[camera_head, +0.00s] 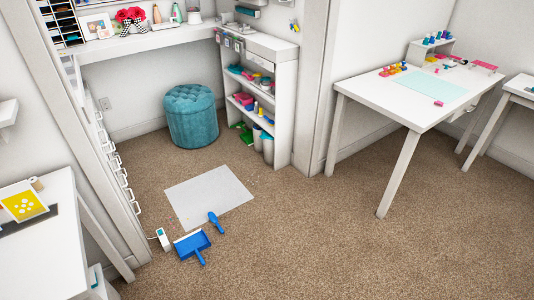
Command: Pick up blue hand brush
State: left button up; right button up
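The blue hand brush (215,222) lies on the brown carpet near the middle of the head view. It is just right of a blue dustpan (192,246), which also lies on the carpet with its handle toward the viewer. The two look close but apart. A pale sheet (208,196) lies on the floor just behind the brush. Neither of my grippers shows in this view.
A teal tufted ottoman (191,116) stands in the closet, beside white shelves (283,112) with bins. A white device (163,239) is left of the dustpan. White tables stand at right (408,106) and left (40,254). Carpet right of the brush is clear.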

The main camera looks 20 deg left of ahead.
aim_at(212, 218)
jog(key=i+u, duration=0.15)
jog(key=i, duration=0.35)
jog(key=i+l+u, duration=0.1)
jog(key=i, duration=0.35)
jog(key=i+l+u, duration=0.15)
jog(key=i, duration=0.35)
jog(key=i+l+u, duration=0.1)
jog(key=i+u, duration=0.15)
jog(key=u, duration=0.2)
jog(key=i+l+u, duration=0.2)
jog(key=u, duration=0.2)
jog(key=i+l+u, duration=0.25)
jog(key=u, duration=0.2)
jog(key=i+l+u, duration=0.1)
jog(key=l+u, duration=0.35)
jog(key=i+l+u, duration=0.1)
jog(key=l+u, duration=0.3)
jog(key=i+j, duration=0.05)
jog(key=j, duration=0.05)
